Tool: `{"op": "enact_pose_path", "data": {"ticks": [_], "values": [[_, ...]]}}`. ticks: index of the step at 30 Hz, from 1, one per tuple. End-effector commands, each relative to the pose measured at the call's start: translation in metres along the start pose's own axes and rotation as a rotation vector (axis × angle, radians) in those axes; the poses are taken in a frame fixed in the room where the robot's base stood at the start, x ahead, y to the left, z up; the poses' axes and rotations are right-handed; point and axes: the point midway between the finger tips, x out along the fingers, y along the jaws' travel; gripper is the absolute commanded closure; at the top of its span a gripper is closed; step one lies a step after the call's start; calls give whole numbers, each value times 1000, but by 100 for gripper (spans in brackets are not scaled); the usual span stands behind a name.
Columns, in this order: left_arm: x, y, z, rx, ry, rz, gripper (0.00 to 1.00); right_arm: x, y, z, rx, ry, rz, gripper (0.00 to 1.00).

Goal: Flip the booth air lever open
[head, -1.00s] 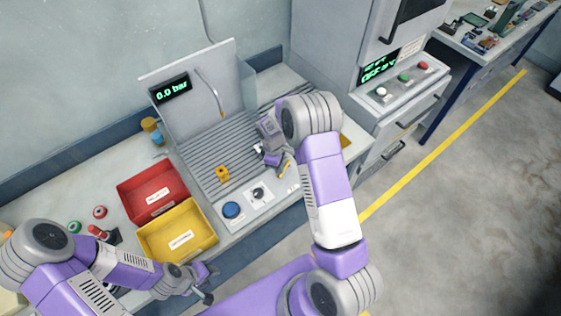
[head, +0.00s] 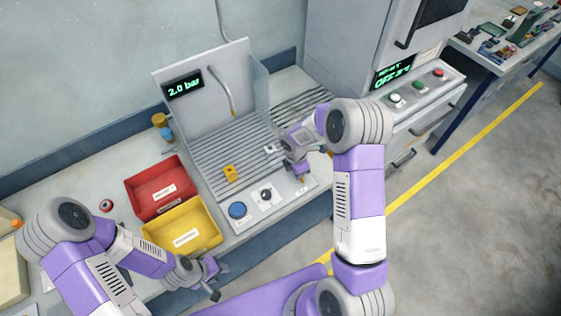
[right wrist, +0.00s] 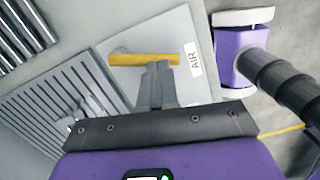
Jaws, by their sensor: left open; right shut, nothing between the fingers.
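The yellow air lever (right wrist: 140,59) shows in the right wrist view on a light panel, lying in line with the "AIR" label (right wrist: 195,59). My right gripper (right wrist: 160,68) is shut and empty, its fingertips right at the lever's near side; I cannot tell whether they touch. In the head view my right gripper (head: 302,178) is over the right end of the booth's front panel and hides the lever. The booth display (head: 184,87) reads 2.0 bar. My left gripper (head: 212,281) is open and empty, in front of the yellow bin.
A red bin (head: 158,188) and a yellow bin (head: 186,232) stand left of the booth. The front panel has a blue button (head: 237,210) and a black knob (head: 266,195). A small yellow part (head: 230,173) sits on the slatted grate (head: 215,155). A control cabinet is at the right.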

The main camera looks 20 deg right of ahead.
Motion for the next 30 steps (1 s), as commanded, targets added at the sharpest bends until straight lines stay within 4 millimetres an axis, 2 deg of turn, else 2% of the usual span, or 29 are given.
{"op": "enact_pose_path", "data": {"ticks": [5, 11, 30], "values": [[0, 0, 0, 0, 0, 0, 57, 2, -7, 13, -69, 0, 7, 100], [0, 0, 0, 0, 0, 0, 57, 2, -7, 12, -72, 0, 9, 100], [-3, 1, 0, 0, 0, 0, 57, 2, 10, 15, -72, 0, 11, 100]]}}
